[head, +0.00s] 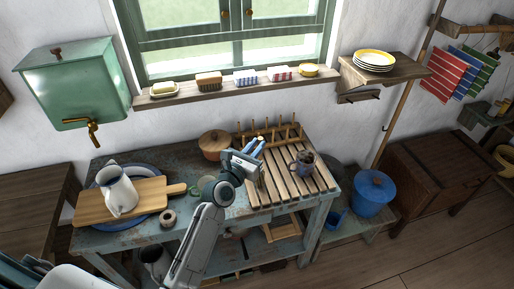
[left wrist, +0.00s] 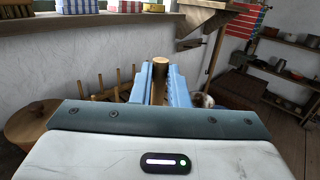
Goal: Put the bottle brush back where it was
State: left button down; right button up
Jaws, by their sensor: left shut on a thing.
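My left gripper (head: 256,147) is over the left part of the slatted wooden drying rack (head: 315,184). In the left wrist view, its blue fingers (left wrist: 160,88) are closed around a round wooden piece (left wrist: 160,67), which looks like the bottle brush's handle. The brush's bristles cannot be made out, and the gripper hides much of it. A blue-grey mug (head: 303,165) stands on the rack to the right of the gripper. Upright pegs (head: 270,130) line the rack's back edge. My right gripper is not in view.
The windowsill (head: 230,89) behind carries several small items.

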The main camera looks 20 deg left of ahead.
pick_arm(q)
jog(key=shift+s+f, duration=0.1)
jog(key=shift+f, duration=0.05)
jog(key=c, duration=1.4)
grip_release()
jog(key=shift+r, duration=0.25)
jog(key=v, duration=1.1)
jog(key=shift+s+f+b, duration=0.15)
jog(key=shift+s+b, duration=0.15)
jog(key=shift+s, duration=0.1)
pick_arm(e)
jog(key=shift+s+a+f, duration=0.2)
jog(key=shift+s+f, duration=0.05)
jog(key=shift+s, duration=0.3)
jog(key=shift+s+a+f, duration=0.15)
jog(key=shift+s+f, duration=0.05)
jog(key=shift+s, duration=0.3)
pick_arm(q)
jog(key=shift+a, duration=0.1)
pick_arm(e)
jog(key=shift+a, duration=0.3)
